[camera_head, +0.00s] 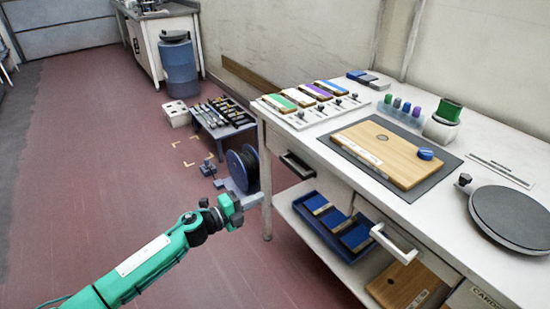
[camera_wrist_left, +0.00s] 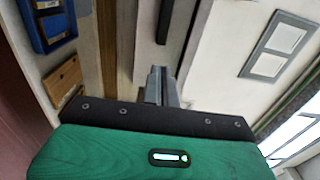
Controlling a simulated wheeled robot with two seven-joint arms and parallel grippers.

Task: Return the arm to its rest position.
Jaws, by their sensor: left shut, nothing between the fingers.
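My left arm is green and reaches in from the lower left in the head view. Its gripper (camera_head: 248,201) is shut and empty, held out over the red floor beside the near left leg of the white workbench (camera_head: 340,190). In the left wrist view the closed grey fingers (camera_wrist_left: 160,86) stand together with nothing between them. My right gripper is in neither view.
A low table (camera_head: 222,128) with tools is farther back. The bench carries a wooden board (camera_head: 385,150) and a round black turntable (camera_head: 512,217). Open floor lies to the left.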

